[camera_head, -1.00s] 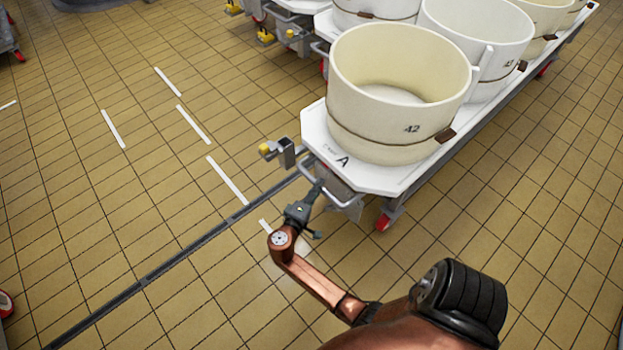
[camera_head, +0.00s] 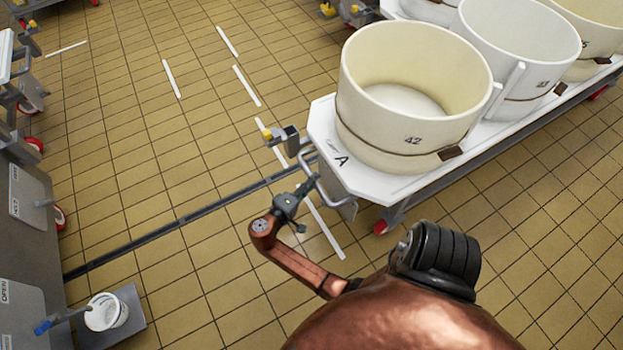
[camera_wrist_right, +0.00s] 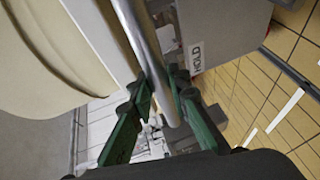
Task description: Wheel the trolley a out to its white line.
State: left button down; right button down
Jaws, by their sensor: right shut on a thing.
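Trolley a (camera_head: 385,187) is a long white-topped cart marked "A" at its near corner, with cream tubs along its top. Its near end carries a metal push handle (camera_head: 322,197). My right gripper (camera_head: 309,186) is at that handle; in the right wrist view its green fingers (camera_wrist_right: 158,100) are closed around the metal bar (camera_wrist_right: 150,65). A white floor line (camera_head: 325,228) passes under and beside the trolley's near end, partly hidden by the handle and my gripper. My left gripper is not in view.
Tub 42 (camera_head: 365,120) stands nearest on the trolley. More white lines (camera_head: 246,87) and a dark floor channel (camera_head: 180,222) cross the tiles. A grey cabinet (camera_head: 30,235) and a small white bucket (camera_head: 106,312) stand at left. Tiles between are clear.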

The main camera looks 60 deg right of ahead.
jog(key=shift+s+d+f, duration=0.15)
jog(key=shift+s+d, duration=0.15)
jog(key=shift+d, duration=0.15)
jog(key=shift+a, duration=0.1)
jog(key=c, duration=1.8)
grip_release()
jog(key=shift+w+a, duration=0.15)
jog(key=v, duration=0.7)
jog(key=shift+a, duration=0.25)
jog(key=shift+w, duration=0.1)
